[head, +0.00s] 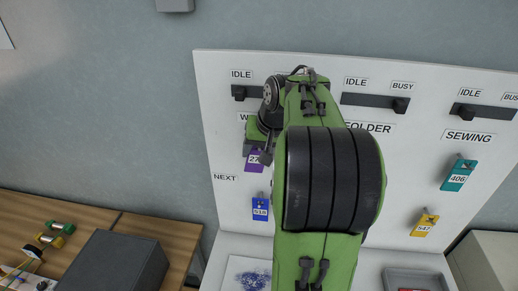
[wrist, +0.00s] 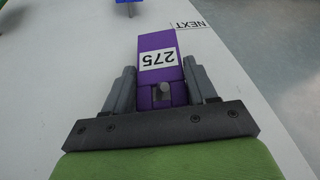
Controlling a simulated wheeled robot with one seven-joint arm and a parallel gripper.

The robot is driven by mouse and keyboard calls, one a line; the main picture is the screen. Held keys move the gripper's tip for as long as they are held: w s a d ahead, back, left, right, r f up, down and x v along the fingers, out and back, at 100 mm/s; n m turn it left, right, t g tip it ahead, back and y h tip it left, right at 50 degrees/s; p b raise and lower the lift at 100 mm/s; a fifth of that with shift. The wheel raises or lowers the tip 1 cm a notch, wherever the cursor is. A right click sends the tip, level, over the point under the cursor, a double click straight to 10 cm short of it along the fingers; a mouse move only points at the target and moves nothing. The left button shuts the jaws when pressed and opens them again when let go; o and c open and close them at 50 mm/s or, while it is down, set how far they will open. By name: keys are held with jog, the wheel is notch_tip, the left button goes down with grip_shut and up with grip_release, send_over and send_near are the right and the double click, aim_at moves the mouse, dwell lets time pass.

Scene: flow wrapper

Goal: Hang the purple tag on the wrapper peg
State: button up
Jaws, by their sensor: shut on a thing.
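The purple tag (wrist: 157,50), numbered 275, sits between the two fingers of my gripper (wrist: 161,82), which is shut on its sides. A small grey rounded stub (wrist: 165,89), like a peg end, shows at the tag's slotted end, between the fingers. I cannot tell how far the tag is onto it. In the head view, the purple tag (head: 254,161) is against or very near the white board (head: 228,127), below a label starting with "W" that my arm mostly covers. My gripper (head: 253,148) partly hides the tag's top, and the peg is hidden there.
A blue tag (head: 260,208) hangs lower, near the "NEXT" label (head: 224,178). A teal tag (head: 458,178) and a yellow tag (head: 424,224) hang on the right under "SEWING". Black sliders (head: 375,101) line the board's top. A grey box (head: 115,262) stands on the wooden table at left.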

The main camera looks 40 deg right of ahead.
dwell(0.4)
jog(key=o, duration=1.1)
jog(key=p+v, duration=0.1)
jog(key=v, duration=1.1)
jog(key=shift+s, duration=0.15)
